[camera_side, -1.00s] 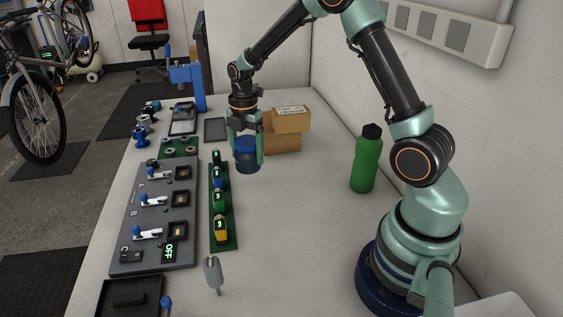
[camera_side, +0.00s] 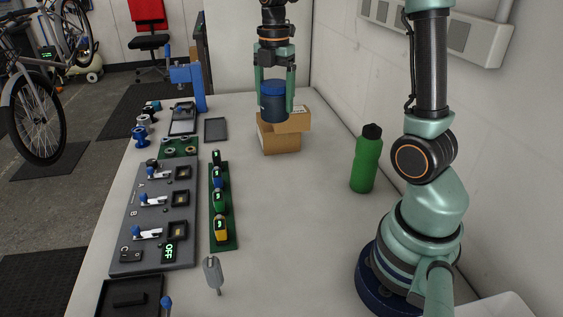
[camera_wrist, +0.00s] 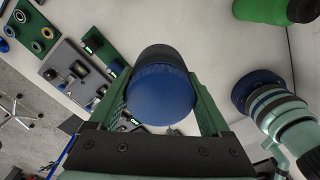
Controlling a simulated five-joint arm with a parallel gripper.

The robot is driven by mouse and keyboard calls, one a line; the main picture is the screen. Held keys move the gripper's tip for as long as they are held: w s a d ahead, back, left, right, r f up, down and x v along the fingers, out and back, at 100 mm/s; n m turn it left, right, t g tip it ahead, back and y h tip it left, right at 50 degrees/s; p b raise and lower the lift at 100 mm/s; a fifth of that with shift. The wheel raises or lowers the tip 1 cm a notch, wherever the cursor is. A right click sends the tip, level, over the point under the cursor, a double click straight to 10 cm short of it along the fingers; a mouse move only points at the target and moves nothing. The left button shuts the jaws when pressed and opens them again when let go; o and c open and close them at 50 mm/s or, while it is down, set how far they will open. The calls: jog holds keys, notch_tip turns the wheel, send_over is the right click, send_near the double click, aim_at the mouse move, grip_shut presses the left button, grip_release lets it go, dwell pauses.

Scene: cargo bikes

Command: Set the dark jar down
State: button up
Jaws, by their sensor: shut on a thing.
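In the wrist view the blue lid of the jar (camera_wrist: 160,94) fills the space between the fingers. The gap between the jar and the boxes or table cannot be told exactly.
Cardboard boxes (camera_side: 281,140) stand at the back of the table. A green bottle (camera_side: 366,160) stands at the right by the wall. A green strip (camera_side: 228,235) with several small devices and a grey panel (camera_side: 128,222) lie at the left. The table's middle (camera_side: 290,205) is clear.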

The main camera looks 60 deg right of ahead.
jog(key=s+d, duration=0.2)
jog(key=s, duration=0.6)
jog(key=shift+m, duration=0.3)
jog(key=f, duration=2)
jog(key=shift+w+d+f, duration=0.1)
jog(key=shift+w+f, duration=0.1)
jog(key=shift+f, duration=0.1)
jog(key=o, duration=1.3)
jog(key=shift+f, duration=0.15)
jog(key=shift+o, duration=0.2)
